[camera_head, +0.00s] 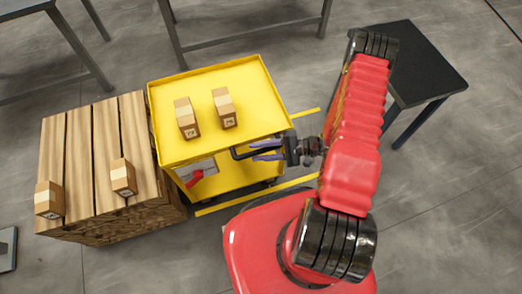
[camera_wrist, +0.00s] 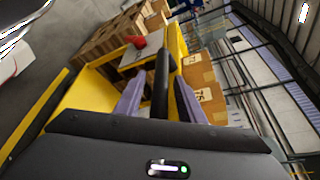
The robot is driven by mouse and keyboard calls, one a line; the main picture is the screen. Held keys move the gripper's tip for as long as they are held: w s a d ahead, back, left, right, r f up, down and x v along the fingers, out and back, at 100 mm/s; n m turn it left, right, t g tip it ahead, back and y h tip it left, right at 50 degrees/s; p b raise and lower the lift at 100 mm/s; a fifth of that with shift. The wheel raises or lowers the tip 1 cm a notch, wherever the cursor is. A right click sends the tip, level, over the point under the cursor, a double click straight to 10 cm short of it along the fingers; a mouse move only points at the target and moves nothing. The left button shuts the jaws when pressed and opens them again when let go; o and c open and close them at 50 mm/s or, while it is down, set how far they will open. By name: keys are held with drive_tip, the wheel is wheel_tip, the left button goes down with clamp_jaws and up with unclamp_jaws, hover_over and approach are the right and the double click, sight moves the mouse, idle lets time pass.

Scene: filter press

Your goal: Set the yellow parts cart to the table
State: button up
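The yellow parts cart (camera_head: 255,85) stands left of my arm, with two small cardboard boxes (camera_head: 187,118) (camera_head: 224,108) on its top. Its black handle (camera_head: 240,153) sticks out from the near right end. My gripper (camera_head: 262,150) is at this handle, with its purple fingers apart. In the wrist view the handle (camera_wrist: 161,70) runs between the fingers of my gripper (camera_wrist: 158,90), with a gap visible beside it. A dark-topped table (camera_head: 430,60) stands at the upper right, partly behind my arm. Other table frames (camera_head: 245,36) show at the top edge, their tops mostly out of view.
A wooden pallet stack (camera_head: 80,150) stands close against the cart's left side, with two boxes (camera_head: 123,177) (camera_head: 49,199) on it. Yellow floor lines (camera_head: 303,113) run beside the cart. A red part (camera_head: 194,179) shows on the cart's near side. Floor at the lower right is clear.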

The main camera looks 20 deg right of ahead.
drive_tip(key=shift+c, duration=0.5)
clamp_jaws()
drive_tip(key=shift+d, duration=0.3)
drive_tip(key=shift+a, duration=0.15)
drive_tip(key=shift+f, duration=0.1)
